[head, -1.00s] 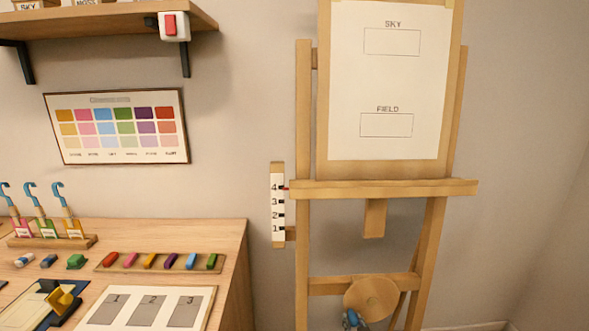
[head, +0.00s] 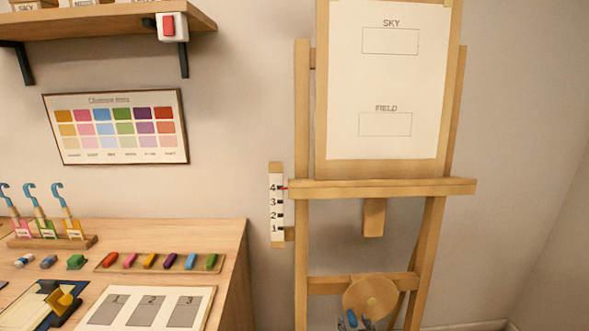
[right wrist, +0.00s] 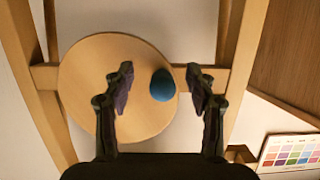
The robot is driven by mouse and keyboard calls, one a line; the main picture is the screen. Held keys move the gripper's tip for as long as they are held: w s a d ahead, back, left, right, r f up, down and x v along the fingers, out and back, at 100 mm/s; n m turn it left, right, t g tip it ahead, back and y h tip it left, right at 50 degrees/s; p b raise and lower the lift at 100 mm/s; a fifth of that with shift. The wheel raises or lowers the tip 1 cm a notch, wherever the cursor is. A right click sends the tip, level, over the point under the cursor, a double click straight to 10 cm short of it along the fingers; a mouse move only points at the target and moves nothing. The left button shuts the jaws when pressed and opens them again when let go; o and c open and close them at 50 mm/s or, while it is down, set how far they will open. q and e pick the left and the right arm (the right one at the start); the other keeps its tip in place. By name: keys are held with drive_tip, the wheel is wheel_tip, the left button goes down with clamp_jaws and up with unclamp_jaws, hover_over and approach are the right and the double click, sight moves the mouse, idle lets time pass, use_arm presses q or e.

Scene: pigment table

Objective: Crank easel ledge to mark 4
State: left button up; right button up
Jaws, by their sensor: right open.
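The easel ledge (head: 400,187) is a wooden bar under the board, level with mark 4 on the white scale (head: 277,205). A small red pointer at the ledge's left end meets that mark. The round wooden crank disc (head: 369,296) sits low on the easel; it also fills the middle of the right wrist view (right wrist: 85,95). Its blue knob (right wrist: 163,85) lies between the spread fingers of my right gripper (right wrist: 160,88), with gaps on both sides. In the head view the right gripper (head: 350,322) shows at the bottom edge, below the disc. My left gripper is out of view.
A shelf (head: 110,18) with a red switch hangs above a colour chart (head: 116,127). The wall right of the easel is clear.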

drive_tip(key=f+p+v, duration=0.2)
drive_tip(key=p+v, duration=0.3)
drive_tip(key=v, duration=0.3)
drive_tip(key=shift+s, duration=0.55)
drive_tip(key=shift+r, duration=0.1)
drive_tip(key=s+d+f+g, duration=0.2)
drive_tip(key=s+f+g, duration=0.1)
drive_tip(key=s+f, duration=0.75)
drive_tip(key=s+d+f+g, duration=0.1)
drive_tip(key=s+f+g, duration=0.45)
drive_tip(key=f, duration=0.75)
drive_tip(key=s+d+f+g, duration=0.1)
drive_tip(key=s+f, duration=0.3)
drive_tip(key=s, duration=0.5)
drive_tip(key=s+d+f+g, duration=0.2)
drive_tip(key=s+d+f, duration=0.1)
drive_tip(key=s, duration=0.6)
drive_tip(key=s+d+f+g+h, duration=0.1)
drive_tip(key=s+d+f, duration=0.2)
drive_tip(key=s, duration=0.6)
drive_tip(key=shift+f, duration=0.85)
